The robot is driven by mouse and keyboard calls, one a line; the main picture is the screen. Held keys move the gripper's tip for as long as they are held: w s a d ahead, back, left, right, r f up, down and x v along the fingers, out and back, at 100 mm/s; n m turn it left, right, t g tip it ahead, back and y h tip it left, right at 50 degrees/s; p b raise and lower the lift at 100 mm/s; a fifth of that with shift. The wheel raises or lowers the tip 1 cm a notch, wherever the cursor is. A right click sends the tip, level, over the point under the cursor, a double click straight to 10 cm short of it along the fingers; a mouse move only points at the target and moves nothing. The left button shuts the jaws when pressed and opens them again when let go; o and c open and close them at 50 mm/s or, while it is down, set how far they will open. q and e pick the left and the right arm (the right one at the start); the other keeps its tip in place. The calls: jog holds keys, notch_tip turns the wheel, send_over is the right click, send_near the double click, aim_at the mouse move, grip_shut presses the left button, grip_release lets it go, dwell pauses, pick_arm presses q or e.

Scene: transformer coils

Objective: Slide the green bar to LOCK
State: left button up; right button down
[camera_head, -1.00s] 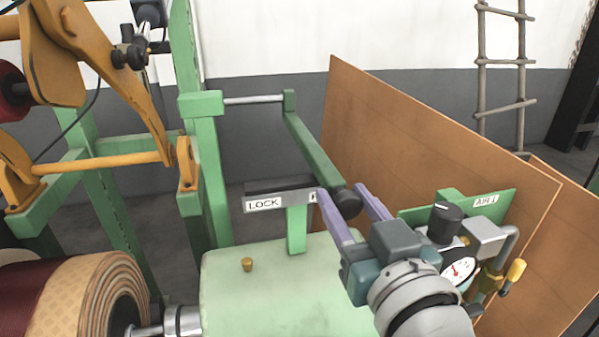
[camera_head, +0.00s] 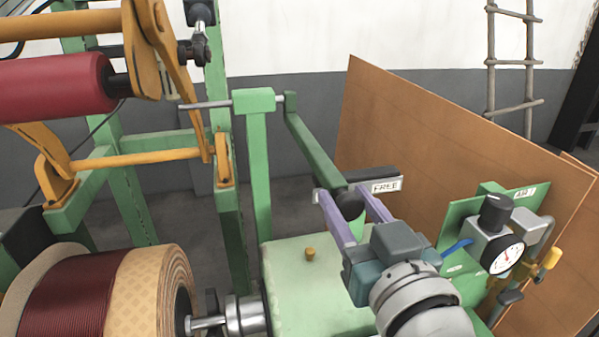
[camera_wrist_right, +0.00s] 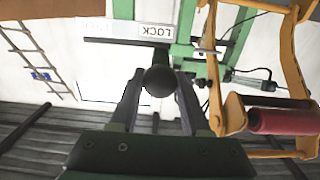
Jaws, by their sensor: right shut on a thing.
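The green bar (camera_head: 318,145) hangs from a thin rod (camera_head: 205,105) and ends in a black knob (camera_head: 349,204). My right gripper (camera_head: 340,191) is shut on the knob, with one lilac finger on each side. In the right wrist view the knob (camera_wrist_right: 160,80) sits between the fingers. The bar's lower end is at the left end of the dark label rail (camera_head: 375,175). The FREE label (camera_head: 386,186) shows clear to its right. The LOCK label is hidden in the head view but shows beside the bar in the right wrist view (camera_wrist_right: 156,31). My left gripper is not in view.
An air panel with a gauge (camera_head: 506,257) stands right of my right gripper. Brown boards (camera_head: 440,140) lean behind it. A wound coil (camera_head: 90,300) and an orange arm (camera_head: 165,70) are at the left. A green housing (camera_head: 310,290) lies below the bar.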

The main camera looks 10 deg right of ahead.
jog(key=c, duration=0.7)
grip_release()
jog(key=shift+a, duration=0.35)
jog(key=o, duration=0.3)
jog(key=shift+d, duration=0.1)
jog(key=shift+s, duration=0.1)
jog(key=s+b, duration=0.2)
jog(key=s, duration=0.7)
jog(key=shift+s+d, duration=0.2)
jog(key=shift+s, duration=0.2)
